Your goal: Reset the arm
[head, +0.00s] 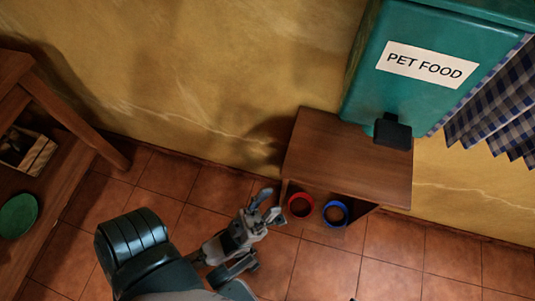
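My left arm comes in from the bottom left of the head view. Its dark, rounded link and grey wrist lead to my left gripper (273,205). The fingers are spread apart with nothing between them. The gripper shows just left of a red bowl (300,205) and in front of the small wooden cabinet's left side. I cannot tell how far it is from them in depth. My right gripper is not in view.
A wooden cabinet (340,160) stands by the yellow wall; a blue bowl (335,214) is beside the red one beneath its top. A teal PET FOOD dispenser (420,85) hangs above. At left, a wooden shelf (50,235) holds a green plate (18,215) and crate (38,155). Tiled floor is open at right.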

